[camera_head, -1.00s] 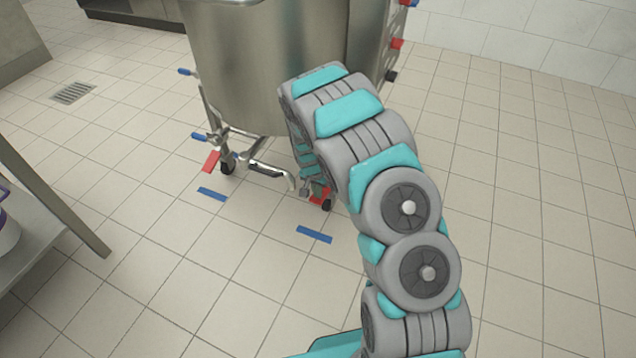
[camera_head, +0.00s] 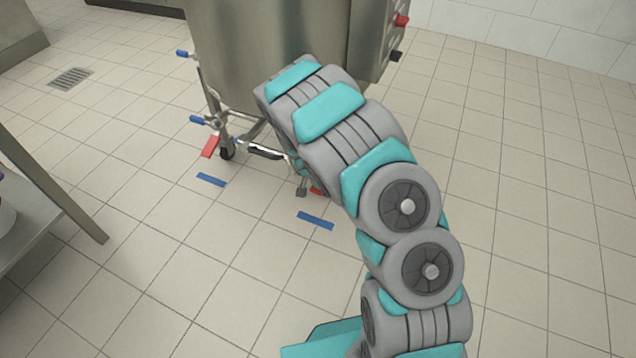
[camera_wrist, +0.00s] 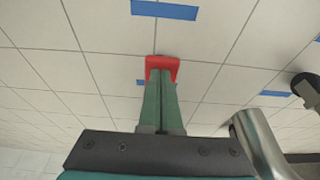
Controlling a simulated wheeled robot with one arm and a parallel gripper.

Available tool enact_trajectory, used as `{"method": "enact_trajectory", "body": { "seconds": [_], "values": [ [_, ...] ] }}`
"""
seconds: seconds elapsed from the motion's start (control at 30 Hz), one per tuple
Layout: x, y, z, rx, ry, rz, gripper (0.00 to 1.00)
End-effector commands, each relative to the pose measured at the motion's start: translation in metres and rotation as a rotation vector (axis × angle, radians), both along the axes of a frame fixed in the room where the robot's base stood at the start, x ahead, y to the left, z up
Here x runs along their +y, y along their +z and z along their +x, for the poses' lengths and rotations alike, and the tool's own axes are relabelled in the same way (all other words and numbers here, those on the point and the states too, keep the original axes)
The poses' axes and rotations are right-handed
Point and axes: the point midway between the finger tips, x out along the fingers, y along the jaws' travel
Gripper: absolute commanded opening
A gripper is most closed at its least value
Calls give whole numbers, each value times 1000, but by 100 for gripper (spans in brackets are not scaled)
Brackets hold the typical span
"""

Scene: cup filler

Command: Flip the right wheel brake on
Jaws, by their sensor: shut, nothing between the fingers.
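The right wheel brake, a red pedal (camera_head: 317,191), shows low under the tank, mostly hidden by my arm; its caster wheel is hidden. In the wrist view the red pedal (camera_wrist: 162,63) is at the fingertips. My gripper (camera_head: 302,189) is only partly seen in the head view, just left of the pedal. In the wrist view its two dark green fingers (camera_wrist: 160,78) are shut together and empty, tips overlapping the pedal. I cannot tell whether they touch it. The left wheel brake (camera_head: 210,146) is a red pedal beside its black caster wheel (camera_head: 227,153).
The large steel tank (camera_head: 260,50) stands above the brakes. A steel pipe (camera_wrist: 258,145) is close to the right of my gripper in the wrist view. Blue floor marks (camera_head: 315,220) lie in front. A steel table (camera_head: 60,200) stands at left. Floor at right is clear.

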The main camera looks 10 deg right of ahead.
Motion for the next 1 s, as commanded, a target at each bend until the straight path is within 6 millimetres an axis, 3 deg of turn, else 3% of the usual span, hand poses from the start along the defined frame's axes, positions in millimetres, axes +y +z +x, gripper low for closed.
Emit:
{"method": "enact_trajectory", "body": {
  "seconds": [0.4,1.0],
  "values": [
    [4,-32,-6,1,0,0,0],
    [4,-42,-6,1,0,1,0]
  ]
}}
